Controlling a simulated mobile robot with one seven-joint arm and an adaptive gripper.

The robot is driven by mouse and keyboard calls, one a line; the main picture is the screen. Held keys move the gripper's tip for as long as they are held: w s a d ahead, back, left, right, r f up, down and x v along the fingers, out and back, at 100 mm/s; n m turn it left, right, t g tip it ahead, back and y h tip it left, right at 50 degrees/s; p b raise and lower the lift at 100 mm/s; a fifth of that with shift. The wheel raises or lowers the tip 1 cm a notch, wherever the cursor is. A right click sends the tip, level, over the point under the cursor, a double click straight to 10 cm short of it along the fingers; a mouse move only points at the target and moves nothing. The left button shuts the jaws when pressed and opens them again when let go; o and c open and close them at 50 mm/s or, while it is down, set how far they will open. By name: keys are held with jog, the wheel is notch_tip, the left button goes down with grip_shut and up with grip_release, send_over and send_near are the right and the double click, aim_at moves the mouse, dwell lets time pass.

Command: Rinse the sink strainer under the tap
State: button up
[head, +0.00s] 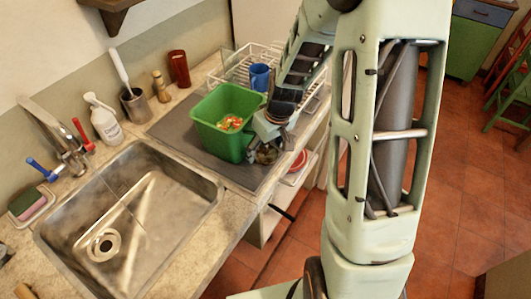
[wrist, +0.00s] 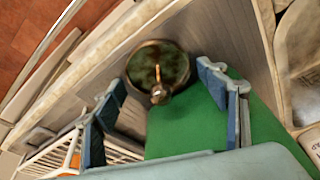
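The sink strainer (head: 266,154) sits on the grey mat beside the green tub, partly hidden under my gripper in the head view. In the wrist view the strainer (wrist: 157,66) is round and dark with greenish bits inside and a small knob toward me. My gripper (wrist: 165,100) is open, its blue-padded fingers wide apart with the strainer ahead of the gap; nothing is held. In the head view my gripper (head: 270,136) is just right of the tub. The tap (head: 62,145) has blue and red handles and stands behind the metal sink (head: 150,205).
The green tub (head: 226,105) with colourful scraps stands close beside my gripper; its green side (wrist: 195,125) fills the lower middle of the wrist view. A dish rack (head: 240,62) with a blue mug (head: 260,76) is behind. A soap bottle (head: 104,122) stands near the tap. The sink looks empty.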

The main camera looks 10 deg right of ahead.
jog(key=c, duration=0.9)
jog(key=shift+r, duration=0.15)
